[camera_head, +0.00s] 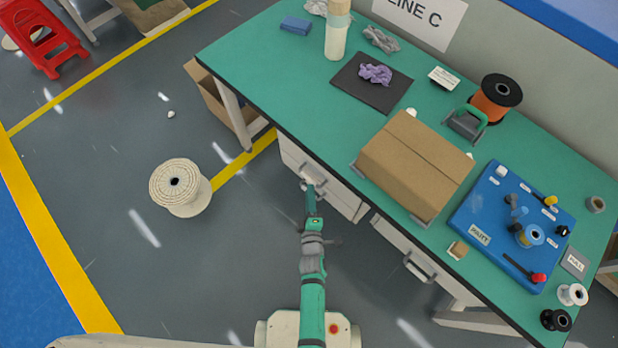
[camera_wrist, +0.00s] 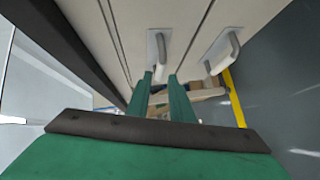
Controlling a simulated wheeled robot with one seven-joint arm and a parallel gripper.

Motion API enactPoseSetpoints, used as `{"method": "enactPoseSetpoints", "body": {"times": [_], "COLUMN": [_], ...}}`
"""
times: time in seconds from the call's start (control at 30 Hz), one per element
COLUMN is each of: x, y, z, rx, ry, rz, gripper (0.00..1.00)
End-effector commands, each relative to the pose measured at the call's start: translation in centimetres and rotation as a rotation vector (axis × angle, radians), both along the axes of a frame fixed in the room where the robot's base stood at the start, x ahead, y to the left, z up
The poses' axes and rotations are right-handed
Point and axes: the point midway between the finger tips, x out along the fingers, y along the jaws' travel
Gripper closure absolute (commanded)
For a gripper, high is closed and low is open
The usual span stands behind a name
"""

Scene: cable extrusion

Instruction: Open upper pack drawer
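The upper pack drawer (camera_wrist: 135,25) is a pale front just under the dark bench edge in the wrist view. Its grey handle (camera_wrist: 162,58) stands out on a light plate. The front looks flush with the cabinet. My gripper (camera_wrist: 160,76) has two green fingers spread apart, with the handle just beyond and between their tips. I cannot tell if they touch it. In the head view my gripper (camera_head: 311,190) is at the cabinet front under the bench, covering part of the handle.
A lower drawer handle (camera_wrist: 223,52) sits close to the right in the wrist view. The green bench (camera_head: 300,100) overhangs the drawers. A cardboard box (camera_head: 415,165) stands above them. A second drawer unit (camera_head: 420,262) is to the right. A cable spool (camera_head: 180,187) stands on the floor at left.

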Motion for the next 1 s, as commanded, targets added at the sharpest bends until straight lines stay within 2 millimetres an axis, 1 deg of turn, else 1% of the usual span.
{"method": "enactPoseSetpoints", "body": {"times": [0.03,0.2,0.4,0.6,0.87,0.97,1.0], "x": [1.1,3.9,6.2,7.0,7.1,7.1,7.1], "y": [0.1,0.3,0.5,0.6,0.6,0.6,0.6], "z": [-0.1,-0.6,-1.1,-1.3,-1.3,-1.3,-1.3], "rx": [0.0,0.0,0.0,0.001,0.001,0.001,0.001], "ry": [-0.002,-0.001,0.0,0.001,0.001,0.001,0.001], "rz": [0.001,0.0,0.0,0.0,0.0,0.0,0.0], "gripper": [0.8,0.8,0.8,0.8,0.8,1.0,1.0]}}
